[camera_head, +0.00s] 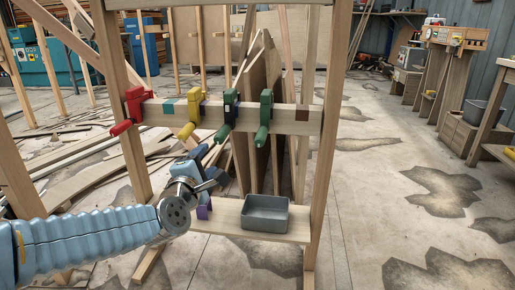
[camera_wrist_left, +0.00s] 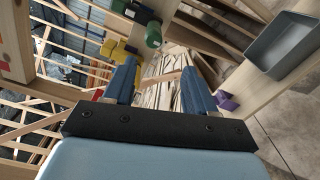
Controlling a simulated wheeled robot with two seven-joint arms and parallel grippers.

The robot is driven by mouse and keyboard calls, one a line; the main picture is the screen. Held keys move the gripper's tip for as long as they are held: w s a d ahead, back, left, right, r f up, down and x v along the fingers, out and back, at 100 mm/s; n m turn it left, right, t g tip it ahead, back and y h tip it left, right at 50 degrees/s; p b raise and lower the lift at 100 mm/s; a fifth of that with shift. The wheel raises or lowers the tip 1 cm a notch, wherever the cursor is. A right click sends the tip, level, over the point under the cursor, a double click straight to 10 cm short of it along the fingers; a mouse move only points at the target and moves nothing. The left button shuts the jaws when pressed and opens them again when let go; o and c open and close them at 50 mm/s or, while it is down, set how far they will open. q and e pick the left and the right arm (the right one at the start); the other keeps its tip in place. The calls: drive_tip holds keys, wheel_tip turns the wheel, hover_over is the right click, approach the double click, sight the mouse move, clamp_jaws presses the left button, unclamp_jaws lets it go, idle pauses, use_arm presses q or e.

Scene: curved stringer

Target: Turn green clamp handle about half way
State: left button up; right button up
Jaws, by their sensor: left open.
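Two green clamps hang on a wooden rail (camera_head: 170,112). The left green clamp (camera_head: 230,106) has its handle (camera_head: 222,133) pointing down and a little left; the right green clamp (camera_head: 266,104) has a similar handle (camera_head: 261,136). A green handle (camera_wrist_left: 153,35) shows near the top of the left wrist view, beyond the fingertips. My left gripper (camera_head: 212,166) is below the rail, lower left of the green handles and apart from them. Its blue fingers (camera_wrist_left: 160,68) are spread with nothing between them. My right gripper is not in view.
A yellow clamp (camera_head: 192,112) and a red clamp (camera_head: 134,106) share the rail to the left. Below, a shelf (camera_head: 228,221) bears a grey bin (camera_head: 265,226) and a purple object (camera_head: 203,210). Upright posts (camera_head: 318,170) frame the sides. Floor at right is open.

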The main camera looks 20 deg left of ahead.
sight(220, 136)
use_arm(q)
drive_tip(key=x, duration=0.9)
drive_tip(key=r+x, duration=0.1)
drive_tip(key=x, duration=0.3)
drive_tip(key=shift+w+a, duration=0.1)
drive_tip(key=shift+w, duration=0.15)
drive_tip(key=c, duration=1)
drive_tip(key=shift+c, duration=0.2)
